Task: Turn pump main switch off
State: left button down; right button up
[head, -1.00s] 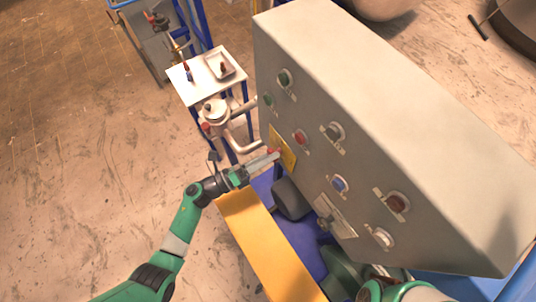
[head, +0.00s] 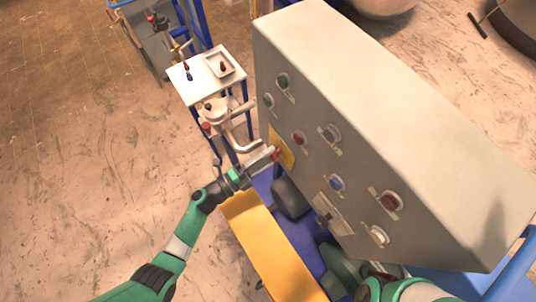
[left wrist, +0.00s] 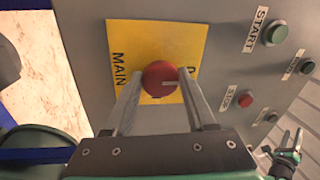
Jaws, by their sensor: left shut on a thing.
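The pump main switch is a round red knob (left wrist: 160,78) on a yellow plate (left wrist: 190,40) marked MAIN, on the grey control panel. The plate also shows in the head view (head: 287,152). My left gripper (left wrist: 163,92) is shut on the red knob, one finger on each side of it. In the head view, my left gripper (head: 270,156) reaches the panel's left side, and its fingers partly hide the knob. A piece of my right arm shows at the bottom right of the head view. Its fingers cannot be made out clearly.
The grey cabinet (head: 390,110) carries several other buttons, including a red button (head: 299,138) and a green button (head: 283,81). A yellow beam (head: 262,240) lies below my left gripper. A small white table (head: 205,75) with pipework stands behind it. The floor at left is clear.

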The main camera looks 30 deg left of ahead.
pick_arm(q)
jog(key=shift+r, duration=0.35)
jog(key=shift+c, duration=1.3)
grip_release()
jog(key=shift+f, duration=0.15)
jog(key=shift+f, duration=0.1)
jog(key=shift+s+a, duration=0.1)
jog(key=v, duration=1.1)
jog(key=shift+s+b, duration=0.2)
jog(key=shift+b, duration=0.15)
